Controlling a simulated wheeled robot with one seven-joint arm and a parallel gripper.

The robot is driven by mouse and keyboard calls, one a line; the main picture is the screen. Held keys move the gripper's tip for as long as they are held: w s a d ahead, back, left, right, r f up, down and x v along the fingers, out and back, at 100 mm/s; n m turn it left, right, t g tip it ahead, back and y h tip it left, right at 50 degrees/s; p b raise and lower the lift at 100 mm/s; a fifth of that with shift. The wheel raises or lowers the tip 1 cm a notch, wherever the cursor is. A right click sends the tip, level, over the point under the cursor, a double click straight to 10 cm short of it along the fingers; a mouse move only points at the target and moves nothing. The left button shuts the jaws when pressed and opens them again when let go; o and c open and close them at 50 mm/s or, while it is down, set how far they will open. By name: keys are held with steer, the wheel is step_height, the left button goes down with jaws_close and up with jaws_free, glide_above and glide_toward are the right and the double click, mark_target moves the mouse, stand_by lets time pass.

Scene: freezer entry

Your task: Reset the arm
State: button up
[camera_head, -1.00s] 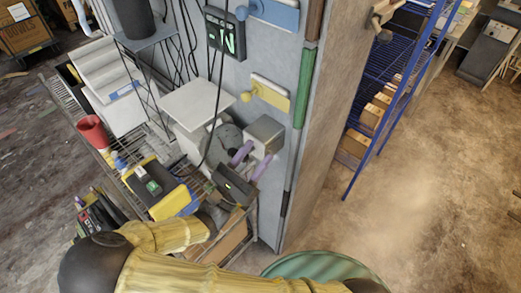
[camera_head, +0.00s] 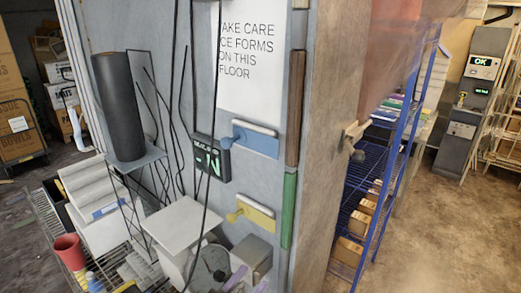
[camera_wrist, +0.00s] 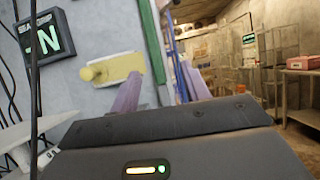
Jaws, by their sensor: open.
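My gripper shows at the bottom edge of the head view (camera_head: 250,279), where only parts of its purple fingers are visible. In the wrist view my gripper (camera_wrist: 160,88) has its two purple fingers spread apart, with nothing between them. It is close to the grey wall panel, below and near the yellow handle plate (camera_head: 252,214), which also shows in the wrist view (camera_wrist: 112,70).
A wire rack (camera_head: 48,222) with a red cup (camera_head: 70,251) stands left. A blue shelf (camera_head: 390,175) with cartons is behind the wall's edge. Open floor (camera_head: 440,235) lies at right.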

steer(key=s+d+f+m+g+y+b, duration=0.1)
steer(key=s+d+f+m+g+y, duration=0.35)
steer(key=d+m+g, duration=0.45)
steer(key=s+d+f+m+g+y+b, duration=0.1)
steer(key=s+d+f+m+g+y, duration=0.2)
steer(key=d+f+m+g, duration=0.5)
steer(key=w+d+r+m+t+y+b, duration=0.1)
steer(key=w+d+r+m+t+y, duration=0.1)
steer(key=r+m+y, duration=0.5)
steer(key=w+m+y, duration=0.1)
steer(key=m, duration=0.2)
steer(key=shift+w+r+m, duration=0.2)
steer(key=shift+w+m, duration=0.1)
steer(key=shift+w, duration=0.1)
